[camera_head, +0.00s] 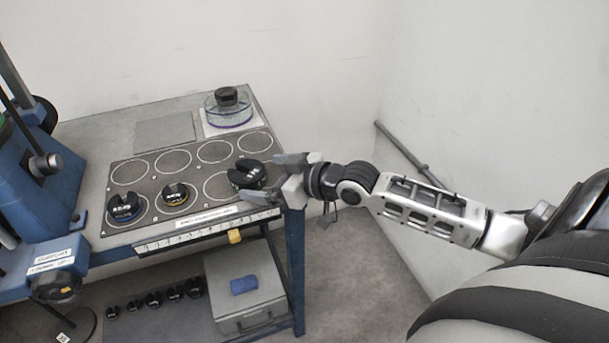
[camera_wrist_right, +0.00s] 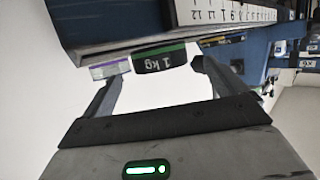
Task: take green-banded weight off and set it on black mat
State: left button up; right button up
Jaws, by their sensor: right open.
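The green-banded weight (camera_head: 247,173) is a black slotted disc on the dark ringed mat (camera_head: 149,238), at its right end in the front row. My left gripper is not in view.
Blue-banded (camera_head: 124,207) and yellow-banded (camera_head: 176,194) weights share the front row. A clear round container (camera_head: 228,108) with a black weight on top stands behind. The blue lever frame (camera_head: 40,185) is at left. Below are several small weights and a grey box (camera_head: 250,300). Back-row rings are empty.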

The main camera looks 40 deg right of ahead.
jog(key=v, duration=1)
jog(key=shift+p, duration=0.45)
jog(key=shift+s+d+r, duration=0.1)
jog(key=shift+r, duration=0.05)
